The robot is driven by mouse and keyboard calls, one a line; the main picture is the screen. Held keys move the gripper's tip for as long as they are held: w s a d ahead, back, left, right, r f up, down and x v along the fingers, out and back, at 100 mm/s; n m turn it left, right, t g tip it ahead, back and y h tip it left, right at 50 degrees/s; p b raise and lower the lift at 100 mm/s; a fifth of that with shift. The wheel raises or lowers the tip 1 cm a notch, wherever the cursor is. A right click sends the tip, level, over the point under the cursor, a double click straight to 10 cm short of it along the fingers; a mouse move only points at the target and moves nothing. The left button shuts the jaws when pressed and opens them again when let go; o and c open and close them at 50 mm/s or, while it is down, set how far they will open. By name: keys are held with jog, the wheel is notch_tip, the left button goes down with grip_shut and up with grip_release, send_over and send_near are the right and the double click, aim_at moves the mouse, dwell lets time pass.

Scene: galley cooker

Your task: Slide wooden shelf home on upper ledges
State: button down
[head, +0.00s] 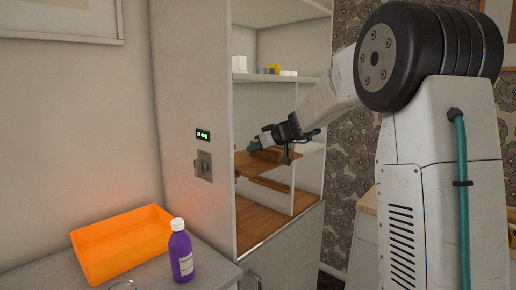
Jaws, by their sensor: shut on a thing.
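The wooden shelf (259,165) is a brown board inside the open tall white cabinet (190,80), level with the middle of its opening. My gripper (256,146), with teal fingers, reaches in from the right and is shut on the shelf. The exact grip is too small to make out. A narrow wooden strip (271,184) shows just below the shelf; I cannot tell whether it is a ledge. The cabinet's left wall hides the shelf's left end, so I cannot tell how it sits on the ledges.
A higher white shelf (266,78) carries small white and yellow items. The cabinet's wooden floor (262,218) looks mostly clear. Left of the cabinet, an orange tray (122,245) and a purple bottle (181,252) stand on a grey counter. A switch (203,166) juts from the cabinet's side.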

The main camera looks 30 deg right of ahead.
aim_at(243, 153)
jog(key=shift+w+a, duration=0.4)
jog(key=shift+w, duration=0.65)
jog(key=shift+w+a, duration=0.35)
jog(key=shift+w, duration=0.7)
jog(key=shift+w+a, duration=0.4)
jog(key=shift+w, duration=0.65)
jog(key=c, duration=1.2)
grip_release()
jog(key=shift+o, duration=0.2)
jog(key=v, duration=0.8)
jog(key=shift+f, duration=0.1)
